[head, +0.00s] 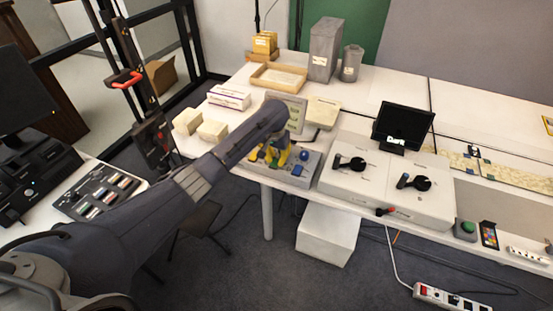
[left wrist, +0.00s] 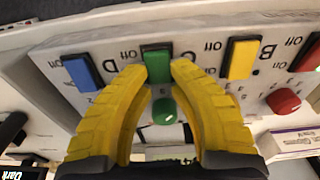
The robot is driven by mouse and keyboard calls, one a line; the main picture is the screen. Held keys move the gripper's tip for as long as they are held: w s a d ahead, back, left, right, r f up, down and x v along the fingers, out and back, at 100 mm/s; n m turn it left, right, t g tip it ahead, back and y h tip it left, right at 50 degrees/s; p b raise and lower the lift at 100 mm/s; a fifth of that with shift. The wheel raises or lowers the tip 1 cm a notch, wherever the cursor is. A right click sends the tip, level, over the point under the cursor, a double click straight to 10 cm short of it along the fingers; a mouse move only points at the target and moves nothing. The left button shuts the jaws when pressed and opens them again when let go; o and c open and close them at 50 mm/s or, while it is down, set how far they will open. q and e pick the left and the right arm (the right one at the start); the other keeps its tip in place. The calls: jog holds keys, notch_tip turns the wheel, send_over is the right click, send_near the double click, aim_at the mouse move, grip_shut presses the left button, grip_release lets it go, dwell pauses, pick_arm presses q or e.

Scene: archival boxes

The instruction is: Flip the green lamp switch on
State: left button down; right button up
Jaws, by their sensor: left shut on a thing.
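The green lamp switch (left wrist: 157,66) is a rectangular rocker on a grey panel box, between a blue switch (left wrist: 82,73) and a yellow switch (left wrist: 241,58). "Off" labels are printed beside the switches; whether the green one is on I cannot tell. My left gripper (left wrist: 158,72) has its yellow fingertips closed on both sides of the green switch. A round green knob (left wrist: 164,112) shows between the fingers. In the head view, my left gripper (head: 270,156) is at the grey panel box (head: 297,178), and the green switch is hidden there. My right gripper is not in view.
A red switch (left wrist: 308,53) and red knob (left wrist: 284,101) are on the same panel. A white box with black handles (head: 385,185) and a dark screen (head: 402,125) stand right of the panel. Cream blocks (head: 212,130) lie to its left.

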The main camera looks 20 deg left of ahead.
aim_at(275, 162)
pick_arm(q)
jog(key=c, duration=1.5)
grip_release()
jog(key=r, duration=0.8)
jog(key=s+r, duration=0.1)
jog(key=r, duration=0.3)
jog(key=shift+s, duration=0.1)
jog(key=shift+f, duration=0.1)
